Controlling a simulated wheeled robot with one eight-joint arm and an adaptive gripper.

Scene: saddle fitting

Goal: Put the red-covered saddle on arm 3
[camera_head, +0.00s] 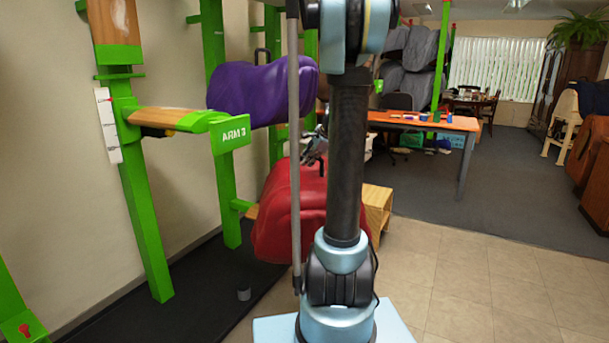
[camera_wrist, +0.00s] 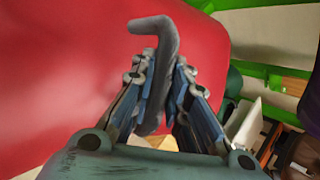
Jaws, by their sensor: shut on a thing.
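The red-covered saddle (camera_head: 275,208) hangs low on the rack side, left of my arm's column, which hides part of it. In the wrist view its red cover (camera_wrist: 60,80) fills the left and upper middle. My gripper (camera_wrist: 160,62) is shut on the saddle's grey bent handle (camera_wrist: 152,28), whose hooked end sticks out beyond the fingers. My gripper (camera_head: 315,148) shows small, partly hidden, above the red saddle in the head view. Arm 3 (camera_head: 168,118) is a bare wooden-topped green arm with its label plate (camera_head: 232,135) at the front. I cannot tell whether the red saddle touches its lower support.
A purple saddle (camera_head: 262,90) sits on the rack just behind arm 3, close to it. Green posts (camera_head: 145,215) stand on a black mat (camera_head: 195,290). A wooden box (camera_head: 378,210) and an orange-topped table (camera_head: 455,122) are behind. The tiled floor at right is clear.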

